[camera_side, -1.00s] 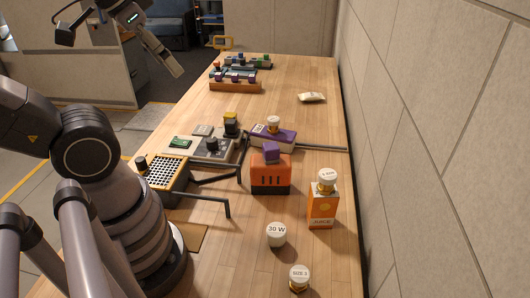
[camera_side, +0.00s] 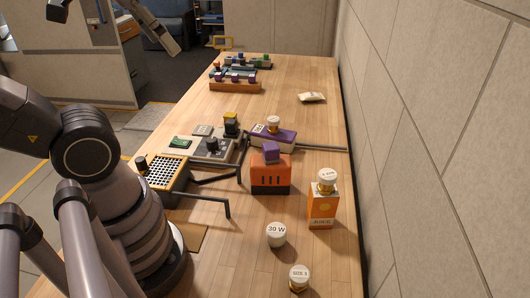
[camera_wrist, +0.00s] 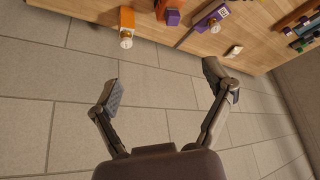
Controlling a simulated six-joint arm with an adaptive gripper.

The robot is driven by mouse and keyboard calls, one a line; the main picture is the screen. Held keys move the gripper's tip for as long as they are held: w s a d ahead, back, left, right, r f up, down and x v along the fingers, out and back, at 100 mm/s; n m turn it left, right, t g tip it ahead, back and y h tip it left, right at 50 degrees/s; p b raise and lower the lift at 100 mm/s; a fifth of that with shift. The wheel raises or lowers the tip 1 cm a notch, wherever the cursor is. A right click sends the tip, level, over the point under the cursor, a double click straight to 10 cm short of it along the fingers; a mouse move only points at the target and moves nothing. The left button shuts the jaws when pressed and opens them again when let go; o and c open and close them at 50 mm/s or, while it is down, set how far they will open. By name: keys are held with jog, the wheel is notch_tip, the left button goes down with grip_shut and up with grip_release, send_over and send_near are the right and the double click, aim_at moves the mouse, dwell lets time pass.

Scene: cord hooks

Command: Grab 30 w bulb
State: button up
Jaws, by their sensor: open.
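The 30 W bulb (camera_side: 276,235) is a white, rounded bulb labelled "30 W" on the wooden table, near the front in the side view. I cannot make it out in the wrist view. My gripper (camera_wrist: 162,86) is open and empty, its two dark fingers spread wide with tiled wall behind them. In the side view, parts of its fingers show at the top left, high and far from the bulb.
A bulb labelled "SDS 3" (camera_side: 299,277) stands in front of the 30 W bulb. An orange juice carton (camera_side: 322,206) with a bulb on top stands right. The wall borders the right.

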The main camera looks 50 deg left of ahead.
jog(key=r, duration=0.2)
jog(key=n+g+h, duration=0.5)
jog(key=n+h, duration=0.8)
jog(key=n, duration=0.5)
send_over(270, 226)
jog(key=a, duration=0.6)
jog(key=shift+n, duration=0.3)
jog(key=f, duration=4.2)
jog(key=shift+w+d, duration=0.25)
jog(key=shift+d, duration=0.05)
jog(key=x, duration=0.7)
jog(key=shift+s, duration=0.2)
jog(key=shift+d+f, duration=0.2)
jog(key=shift+d, duration=0.25)
jog(key=shift+w, duration=0.1)
jog(key=c, duration=1.3)
